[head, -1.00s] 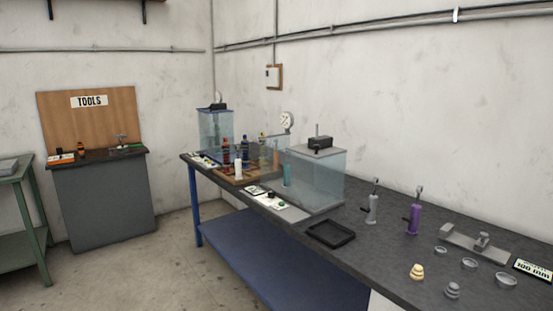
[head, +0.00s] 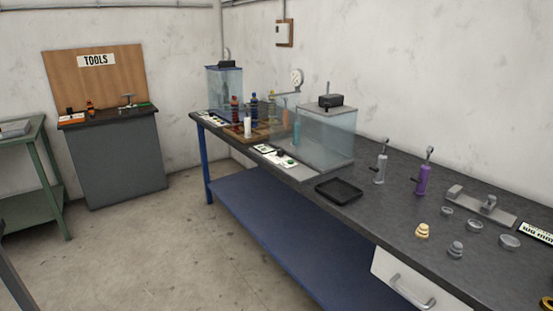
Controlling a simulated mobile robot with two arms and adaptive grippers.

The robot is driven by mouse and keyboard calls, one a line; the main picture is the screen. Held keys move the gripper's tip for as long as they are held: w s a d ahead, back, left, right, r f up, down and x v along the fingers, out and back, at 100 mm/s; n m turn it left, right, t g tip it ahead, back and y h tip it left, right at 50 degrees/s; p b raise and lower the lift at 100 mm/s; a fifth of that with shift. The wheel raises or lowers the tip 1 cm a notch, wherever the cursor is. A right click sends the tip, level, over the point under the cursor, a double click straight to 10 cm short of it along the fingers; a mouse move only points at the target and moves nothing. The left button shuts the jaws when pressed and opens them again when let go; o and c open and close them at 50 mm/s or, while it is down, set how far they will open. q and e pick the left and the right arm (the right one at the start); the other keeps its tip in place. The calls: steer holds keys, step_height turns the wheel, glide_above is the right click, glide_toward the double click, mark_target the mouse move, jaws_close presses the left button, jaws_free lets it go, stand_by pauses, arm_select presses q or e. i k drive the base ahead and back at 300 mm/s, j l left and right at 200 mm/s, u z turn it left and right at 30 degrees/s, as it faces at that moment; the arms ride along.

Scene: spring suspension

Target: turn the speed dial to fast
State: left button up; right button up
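A white control panel (head: 278,156) lies on the dark bench in front of the nearer clear tank (head: 328,138). It carries small dark and green parts, too small to tell which is the speed dial or how it is set. A second light panel (head: 212,118) lies at the far end, by the blue-rimmed tank (head: 225,90). Its controls are also too small to read. Neither of my grippers is in view.
The long bench (head: 340,208) holds a black tray (head: 339,190), grey and purple shock absorbers (head: 424,179), stacked weights (head: 422,231) and a metal fixture (head: 482,205). A drawer (head: 412,283) is at the near right. The floor (head: 150,250) left of the bench is open.

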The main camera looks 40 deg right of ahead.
mark_target(281, 152)
steer(key=i+z, duration=0.15)
steer(key=z, duration=0.25)
steer(key=i+l+z, duration=0.1)
steer(key=z, duration=0.3)
steer(key=i+z, duration=0.15)
steer(key=z, duration=0.25)
